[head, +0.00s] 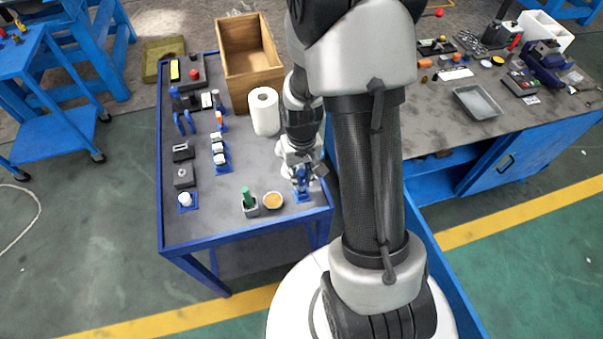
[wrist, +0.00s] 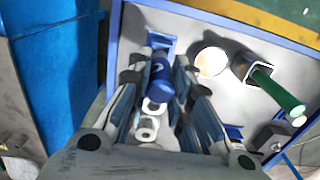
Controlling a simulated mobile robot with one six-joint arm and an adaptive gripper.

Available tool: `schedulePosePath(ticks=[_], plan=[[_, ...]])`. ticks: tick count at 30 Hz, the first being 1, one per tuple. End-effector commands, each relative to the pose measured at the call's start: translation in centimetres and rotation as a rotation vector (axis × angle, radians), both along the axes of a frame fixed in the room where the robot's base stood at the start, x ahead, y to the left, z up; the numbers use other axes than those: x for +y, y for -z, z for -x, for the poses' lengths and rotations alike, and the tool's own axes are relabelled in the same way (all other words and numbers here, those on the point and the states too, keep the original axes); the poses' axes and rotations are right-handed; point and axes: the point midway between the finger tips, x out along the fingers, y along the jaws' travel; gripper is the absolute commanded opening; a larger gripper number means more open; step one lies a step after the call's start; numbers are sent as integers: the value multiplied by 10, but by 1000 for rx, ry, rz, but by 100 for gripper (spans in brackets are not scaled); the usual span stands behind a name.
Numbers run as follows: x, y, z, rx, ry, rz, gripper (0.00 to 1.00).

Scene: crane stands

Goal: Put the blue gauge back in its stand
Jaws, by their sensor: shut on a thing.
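The blue gauge (wrist: 161,80) is between the fingers of my gripper (wrist: 157,74) in the wrist view, with pale metal-looking parts below it in the picture. My gripper is shut on it. A blue stand (wrist: 163,41) shows just beyond the gauge's blue end, near the table edge. In the head view my gripper (head: 300,172) is over the near right corner of the grey table, at the blue stand (head: 303,196). The gauge is mostly hidden there by the gripper. I cannot tell whether the gauge touches the stand.
A round tan-topped thing (head: 273,201) and a green-handled tool in a grey block (head: 250,207) stand left of the stand. A paper roll (head: 264,111) and a wooden box (head: 247,50) are behind. Several small items in blue holders (head: 221,160) stand left.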

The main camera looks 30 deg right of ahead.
Motion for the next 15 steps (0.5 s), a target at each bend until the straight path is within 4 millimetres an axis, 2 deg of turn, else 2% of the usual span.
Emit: schedulePosePath(ticks=[15], plan=[[0,22,0,1,0,0,0]])
